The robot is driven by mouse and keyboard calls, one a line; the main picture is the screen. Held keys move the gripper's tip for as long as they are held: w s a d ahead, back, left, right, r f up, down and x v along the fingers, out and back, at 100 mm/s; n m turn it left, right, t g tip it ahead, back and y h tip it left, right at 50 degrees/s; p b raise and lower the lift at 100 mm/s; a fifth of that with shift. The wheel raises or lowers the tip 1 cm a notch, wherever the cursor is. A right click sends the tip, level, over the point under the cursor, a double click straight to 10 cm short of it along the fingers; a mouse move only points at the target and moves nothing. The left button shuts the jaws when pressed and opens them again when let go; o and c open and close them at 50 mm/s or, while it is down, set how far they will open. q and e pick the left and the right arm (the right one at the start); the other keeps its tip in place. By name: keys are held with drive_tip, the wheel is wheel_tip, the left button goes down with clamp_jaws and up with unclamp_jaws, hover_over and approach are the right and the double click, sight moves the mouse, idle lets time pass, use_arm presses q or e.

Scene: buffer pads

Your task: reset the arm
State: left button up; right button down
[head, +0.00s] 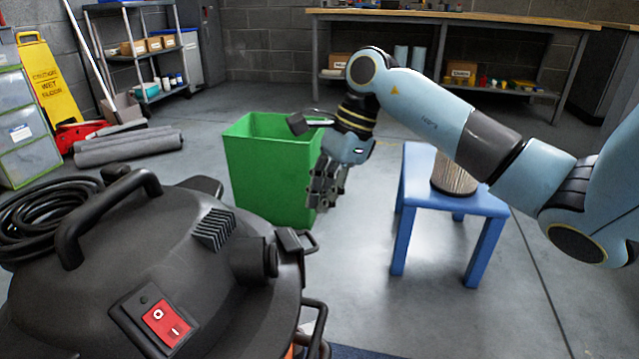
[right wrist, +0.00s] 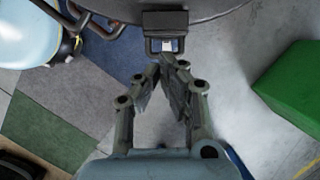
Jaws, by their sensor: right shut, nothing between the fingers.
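My right arm comes in from the right in the head view and bends down at its elbow. Its right gripper (head: 324,196) hangs in front of the green bin (head: 262,168) and overlaps its right edge in the picture. The fingers are shut with nothing between them. In the right wrist view the fingertips of the right gripper (right wrist: 168,66) come together over grey floor. The green bin also shows at the right of that view (right wrist: 298,88). My left gripper is in neither view.
A black machine (head: 130,255) with a red switch fills the lower left. A blue stool (head: 415,182) carries a brown ribbed round object (head: 454,176), partly behind my arm. Floor right of the stool is clear.

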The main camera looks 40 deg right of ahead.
drive_tip(key=shift+a+r, duration=0.5)
drive_tip(key=shift+r, duration=0.35)
